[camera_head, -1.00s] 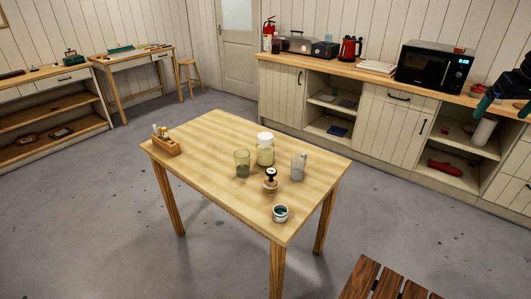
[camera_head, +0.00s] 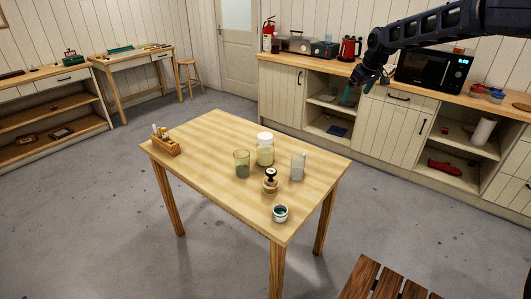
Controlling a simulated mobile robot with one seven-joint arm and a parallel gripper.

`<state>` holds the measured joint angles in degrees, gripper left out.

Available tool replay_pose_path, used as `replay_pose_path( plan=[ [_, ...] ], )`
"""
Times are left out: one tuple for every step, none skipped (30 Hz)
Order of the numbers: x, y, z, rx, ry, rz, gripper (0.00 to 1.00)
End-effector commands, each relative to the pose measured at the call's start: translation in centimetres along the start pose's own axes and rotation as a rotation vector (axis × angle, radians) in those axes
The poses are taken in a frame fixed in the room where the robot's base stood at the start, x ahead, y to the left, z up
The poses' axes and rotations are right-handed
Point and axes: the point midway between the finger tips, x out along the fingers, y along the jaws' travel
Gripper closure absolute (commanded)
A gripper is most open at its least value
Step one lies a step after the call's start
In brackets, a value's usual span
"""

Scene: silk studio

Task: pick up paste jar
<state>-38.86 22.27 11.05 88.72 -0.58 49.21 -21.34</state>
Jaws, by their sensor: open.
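A small white jar with dark green contents, likely the paste jar (camera_head: 280,213), stands upright near the front right corner of the wooden table (camera_head: 215,140). My gripper (camera_head: 357,92) is open and empty, with green fingertips. It hangs in the air up and to the right of the table in the picture, in front of the counter shelves and well apart from the jar.
Near the jar stand a stamp with a dark knob (camera_head: 270,181), a clear jug (camera_head: 298,167), a greenish glass (camera_head: 242,164) and a white-lidded jar (camera_head: 265,149). A wooden holder (camera_head: 166,146) stands at the table's left. A slatted wooden seat (camera_head: 380,285) is at the bottom right.

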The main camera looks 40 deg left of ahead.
Motion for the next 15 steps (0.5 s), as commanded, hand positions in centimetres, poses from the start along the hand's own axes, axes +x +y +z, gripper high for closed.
replay_pose_path(
  plan=[
    [1.9, -1.3, -1.6, -0.03, 0.001, -0.017, 0.0],
    [2.8, -2.1, -2.6, -0.048, 0.004, -0.026, 0.0],
    [4.0, -3.1, -3.7, -0.069, 0.006, -0.038, 0.0],
    [5.0, -4.0, -4.6, -0.086, 0.008, -0.047, 0.0],
    [6.0, -4.8, -5.4, -0.103, 0.011, -0.056, 0.0],
    [7.2, -6.0, -6.5, -0.125, 0.014, -0.067, 0.0],
    [8.2, -6.9, -7.3, -0.141, 0.016, -0.076, 0.0],
    [9.2, -7.8, -8.0, -0.156, 0.018, -0.085, 0.0],
    [10.5, -9.0, -9.0, -0.178, 0.021, -0.097, 0.0],
    [11.5, -9.9, -9.6, -0.193, 0.023, -0.106, 0.0],
    [12.5, -10.9, -10.3, -0.209, 0.025, -0.115, 0.0],
    [13.8, -12.3, -11.2, -0.23, 0.029, -0.127, 0.0],
    [14.9, -13.3, -11.7, -0.244, 0.03, -0.136, 0.0],
    [15.9, -14.4, -12.3, -0.26, 0.032, -0.145, 0.0],
    [17.2, -15.8, -13.0, -0.279, 0.035, -0.157, 0.0]
  ],
)
